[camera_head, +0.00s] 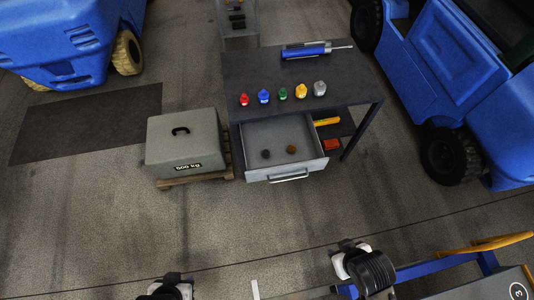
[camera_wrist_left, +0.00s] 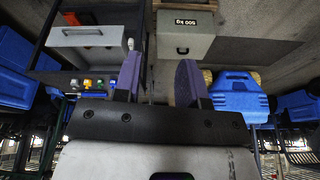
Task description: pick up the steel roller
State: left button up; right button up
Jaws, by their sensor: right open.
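I cannot make out a steel roller for certain in either view. A grey piece (camera_head: 320,88) stands at the right end of a row of small coloured pieces on the dark table (camera_head: 250,70). Two small round things, one dark (camera_head: 265,154) and one brown (camera_head: 291,149), lie in the open drawer (camera_head: 290,175). My left gripper (camera_wrist_left: 158,75) is open, its two purple fingers apart with nothing seen between them. Its arm shows at the bottom of the head view. My right gripper (camera_head: 368,272) is at the bottom right, open, its fingers mostly hidden.
A grey 500 kg block (camera_head: 187,140) stands on a wooden pallet left of the table. A blue and silver tool (camera_head: 310,50) lies on the table. Blue vehicles stand at both sides. A blue-framed bench with a yellow bar (camera_head: 485,245) is at bottom right. The middle floor is clear.

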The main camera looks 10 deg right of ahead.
dwell(0.3)
pick_arm(q)
jog(key=o, duration=0.7)
jog(key=shift+o, duration=0.2)
jog(key=shift+f, duration=0.1)
